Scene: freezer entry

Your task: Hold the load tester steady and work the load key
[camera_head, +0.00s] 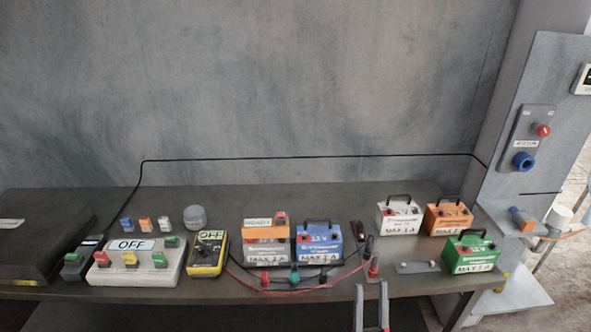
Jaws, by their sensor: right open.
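My right gripper (371,290) is at the bottom edge, right of centre, its two grey fingers apart and empty. My left gripper is out of view. I cannot tell for certain which device is the load tester. A white box (107,277) with an OFF display and red, yellow and green keys is on the left of the bench. A yellow meter (202,272), also reading OFF, is beside it. An orange-topped unit (262,232), with a small label and a red key on top, stands near the middle. The right gripper is in front and right of these, touching none.
A blue battery box (335,242) is beside the orange-topped unit, with red and black leads before it. White (391,222), orange (435,222) and green (455,252) battery boxes stand to the right. A grey bench (300,199) carries everything. A dark case (30,255) fills its left end.

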